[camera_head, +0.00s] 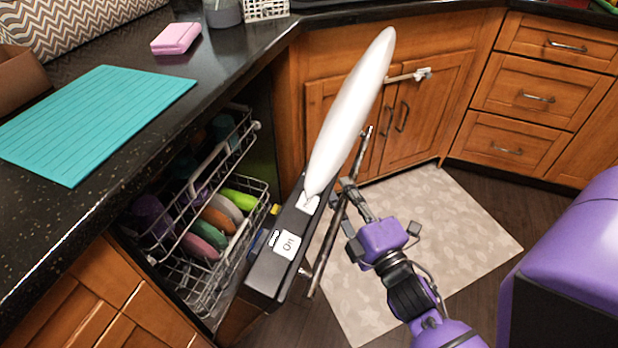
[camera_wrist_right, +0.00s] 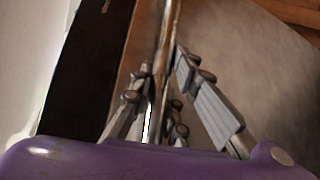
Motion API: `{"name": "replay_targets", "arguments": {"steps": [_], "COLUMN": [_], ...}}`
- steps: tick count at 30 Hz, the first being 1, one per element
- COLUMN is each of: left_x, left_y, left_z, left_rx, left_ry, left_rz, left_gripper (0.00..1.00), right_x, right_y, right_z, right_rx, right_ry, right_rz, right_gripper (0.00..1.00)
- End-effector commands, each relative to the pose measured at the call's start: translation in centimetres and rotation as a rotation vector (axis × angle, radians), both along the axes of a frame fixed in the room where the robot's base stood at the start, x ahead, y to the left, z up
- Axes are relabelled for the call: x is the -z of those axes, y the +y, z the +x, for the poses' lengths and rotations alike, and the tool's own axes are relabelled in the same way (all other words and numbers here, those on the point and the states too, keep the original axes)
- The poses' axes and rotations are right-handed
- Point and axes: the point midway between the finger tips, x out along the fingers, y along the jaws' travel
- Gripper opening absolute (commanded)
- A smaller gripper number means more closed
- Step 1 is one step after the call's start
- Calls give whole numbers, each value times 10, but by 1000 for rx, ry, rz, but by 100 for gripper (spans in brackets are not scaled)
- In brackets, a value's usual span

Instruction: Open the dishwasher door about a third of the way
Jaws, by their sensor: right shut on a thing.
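The dishwasher door (camera_head: 262,268) hangs tilted outward, partly open, with its dark top edge and an "On" label showing. A long metal handle bar (camera_head: 320,262) runs along its outer side. My right gripper (camera_head: 347,190) is at the far half of the bar and shut on it. In the right wrist view the bar (camera_wrist_right: 170,30) passes between the fingers. Inside, racks (camera_head: 190,280) hold colored dishes. My left gripper is not in view.
A dark countertop (camera_head: 120,210) with a teal mat (camera_head: 95,120) and a pink sponge-like block (camera_head: 176,38) lies at left. Wooden cabinets (camera_head: 430,110) stand behind. A beige floor mat (camera_head: 460,230) lies right of the door, with open floor around it.

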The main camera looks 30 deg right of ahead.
Motion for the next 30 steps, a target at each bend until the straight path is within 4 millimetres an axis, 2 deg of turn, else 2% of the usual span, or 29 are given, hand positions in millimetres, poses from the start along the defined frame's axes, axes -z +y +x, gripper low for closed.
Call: {"name": "replay_targets", "arguments": {"steps": [1,6,9,13,22,23,24,27,30], "left_x": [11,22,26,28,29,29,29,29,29], "left_y": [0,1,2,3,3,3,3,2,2], "left_z": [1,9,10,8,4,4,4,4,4], "left_rx": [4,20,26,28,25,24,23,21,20], "left_ry": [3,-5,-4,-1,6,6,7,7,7], "left_rz": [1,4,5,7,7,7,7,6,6], "left_gripper": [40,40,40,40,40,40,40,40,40], "right_x": [21,40,47,50,48,48,48,47,46], "right_y": [-11,-34,-43,-48,-48,-48,-47,-47,-47], "right_z": [-13,-44,-56,-63,-63,-63,-63,-62,-62], "right_rx": [7,5,4,2,0,0,0,-1,-1], "right_ry": [9,-6,-7,-11,-15,-16,-16,-17,-18], "right_rz": [6,13,14,13,12,13,13,14,14], "right_gripper": [0,0,0,0,0,19,25,35,35]}}
